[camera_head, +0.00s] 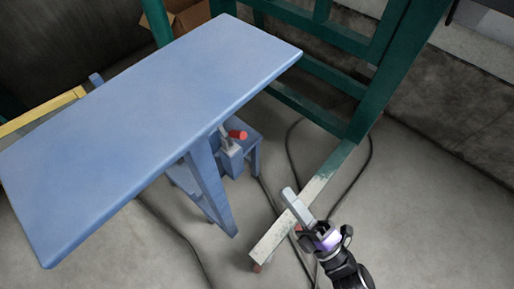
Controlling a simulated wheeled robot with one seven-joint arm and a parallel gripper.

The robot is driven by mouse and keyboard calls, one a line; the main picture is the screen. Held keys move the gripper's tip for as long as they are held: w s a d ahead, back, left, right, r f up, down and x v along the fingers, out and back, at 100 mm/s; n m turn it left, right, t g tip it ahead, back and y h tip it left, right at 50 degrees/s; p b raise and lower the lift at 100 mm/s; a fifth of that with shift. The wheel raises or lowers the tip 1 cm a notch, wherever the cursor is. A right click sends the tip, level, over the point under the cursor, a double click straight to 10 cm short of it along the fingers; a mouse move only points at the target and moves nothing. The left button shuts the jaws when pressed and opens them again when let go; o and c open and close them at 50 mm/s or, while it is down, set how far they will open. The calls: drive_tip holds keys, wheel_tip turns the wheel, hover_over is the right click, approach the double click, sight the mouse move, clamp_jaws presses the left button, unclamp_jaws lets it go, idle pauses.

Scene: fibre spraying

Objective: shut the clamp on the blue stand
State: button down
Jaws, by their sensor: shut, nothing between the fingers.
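The blue stand (150,120) has a large flat top that fills the left and middle of the head view. Below its right edge, a clamp (237,135) with a red handle and a grey-blue lever sits on a lower part of the stand. The tabletop hides part of the clamp, and I cannot tell whether it is open or shut. My gripper (290,195) is at the lower right, in front and to the right of the clamp. Its fingers are together and empty, apart from the stand and the clamp.
A green frame (370,90) stands behind the stand, with a worn pale foot beam (318,190) on the floor just behind my gripper. Dark cables (290,150) run across the concrete floor. A cardboard box (190,17) is at the back.

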drive_tip(key=b, duration=0.2)
approach(231, 133)
drive_tip(key=w+r, duration=0.2)
drive_tip(key=r, duration=0.1)
drive_tip(key=shift+w+a+r, duration=0.15)
drive_tip(key=shift+w, duration=0.1)
drive_tip(key=shift+r, duration=0.15)
